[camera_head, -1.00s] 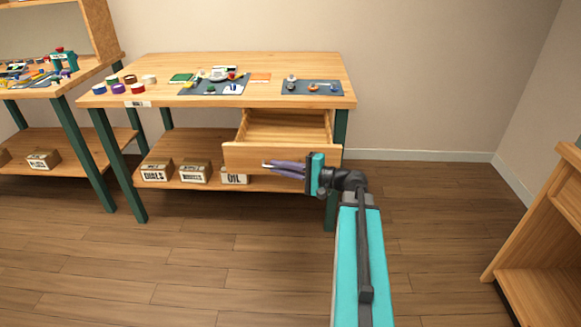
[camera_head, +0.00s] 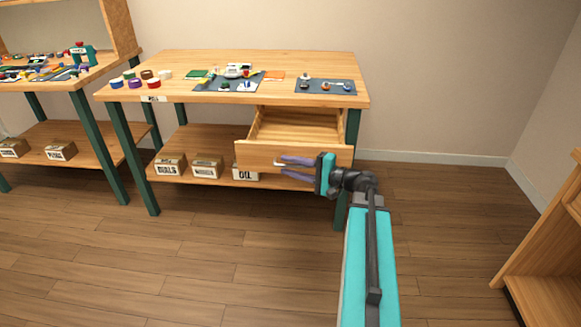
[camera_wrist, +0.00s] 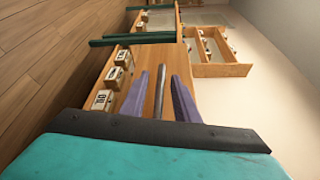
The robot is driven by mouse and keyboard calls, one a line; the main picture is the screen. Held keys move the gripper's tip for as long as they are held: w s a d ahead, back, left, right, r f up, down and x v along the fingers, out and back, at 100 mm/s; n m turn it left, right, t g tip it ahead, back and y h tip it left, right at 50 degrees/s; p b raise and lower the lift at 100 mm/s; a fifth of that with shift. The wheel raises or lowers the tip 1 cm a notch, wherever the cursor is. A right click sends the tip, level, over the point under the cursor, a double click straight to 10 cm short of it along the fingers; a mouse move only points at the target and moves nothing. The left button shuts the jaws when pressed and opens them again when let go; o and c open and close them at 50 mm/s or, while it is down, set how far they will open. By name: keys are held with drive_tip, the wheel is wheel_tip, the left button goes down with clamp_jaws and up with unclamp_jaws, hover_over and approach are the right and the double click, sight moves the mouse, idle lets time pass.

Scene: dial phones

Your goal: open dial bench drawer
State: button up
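The dial bench (camera_head: 200,58) is a wooden table with green legs. Its drawer (camera_head: 296,155) stands pulled out under the right half of the top, and the inside looks empty. The drawer's grey bar handle (camera_head: 279,163) is partly hidden by my fingers in the head view. My gripper (camera_head: 283,167) is at the drawer front with its purple fingers spread. In the wrist view the handle (camera_wrist: 160,92) lies between the two fingers of my gripper (camera_wrist: 160,75), with a gap on each side.
Labelled boxes (camera_head: 207,166) stand on the lower shelf, beside and below the drawer. Tape rolls and small parts on mats (camera_head: 325,87) lie on the top. Another bench (camera_head: 60,90) is at left, and a wooden shelf unit (camera_head: 545,265) at right. The floor between is clear.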

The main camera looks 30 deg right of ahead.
drive_tip(key=shift+s, duration=0.1)
drive_tip(key=p+v, duration=0.1)
drive_tip(key=v, duration=1.2)
drive_tip(key=shift+s+d, duration=0.2)
drive_tip(key=shift+s, duration=0.05)
idle(0.4)
